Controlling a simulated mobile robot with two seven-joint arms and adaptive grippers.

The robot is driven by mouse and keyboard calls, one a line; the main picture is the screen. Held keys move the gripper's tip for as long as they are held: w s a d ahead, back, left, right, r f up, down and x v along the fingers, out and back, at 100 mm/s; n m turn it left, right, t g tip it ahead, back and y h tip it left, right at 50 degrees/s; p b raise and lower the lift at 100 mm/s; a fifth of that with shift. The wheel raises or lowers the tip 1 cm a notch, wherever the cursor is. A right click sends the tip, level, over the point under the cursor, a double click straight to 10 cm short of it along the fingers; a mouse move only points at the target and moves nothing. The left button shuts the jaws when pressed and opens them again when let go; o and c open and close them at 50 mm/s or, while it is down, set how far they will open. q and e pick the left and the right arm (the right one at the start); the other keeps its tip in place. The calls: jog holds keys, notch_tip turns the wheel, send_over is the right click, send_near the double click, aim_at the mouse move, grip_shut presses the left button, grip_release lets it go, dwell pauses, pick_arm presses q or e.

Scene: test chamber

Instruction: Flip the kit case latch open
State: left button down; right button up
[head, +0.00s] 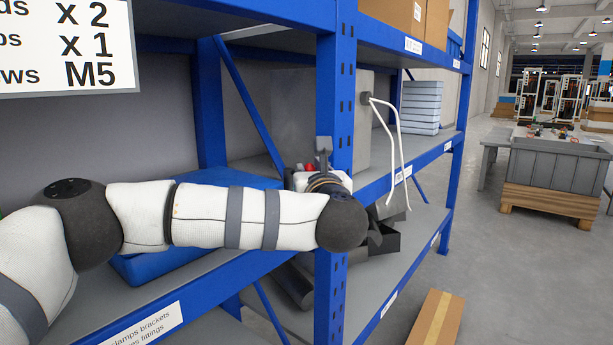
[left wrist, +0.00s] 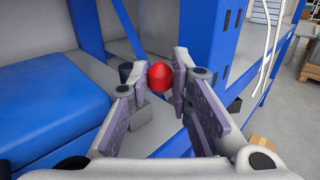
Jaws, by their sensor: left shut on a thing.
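A large blue case (head: 155,265), which may be the kit case, lies on the shelf partly behind my left arm. It also shows at the left in the left wrist view (left wrist: 50,110). My left gripper (head: 312,163) is by the blue shelf post, to the right of the case. In the left wrist view, its fingers (left wrist: 158,77) are shut on a small round red knob (left wrist: 160,75). The knob shows red between the fingertips in the head view too (head: 309,167). What the knob is fixed to is hidden, and I cannot make out a latch. My right gripper is out of view.
The blue upright post (head: 334,95) stands close to my left gripper. White bent rods (head: 392,135) and a stack of light blue boxes (head: 421,108) are farther right. A cardboard box (head: 436,318) is on the floor. The aisle floor at right is open.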

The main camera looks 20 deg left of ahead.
pick_arm(q)
jog(key=c, duration=1.5)
grip_release()
jog(key=shift+o, duration=0.2)
jog(key=v, duration=1.2)
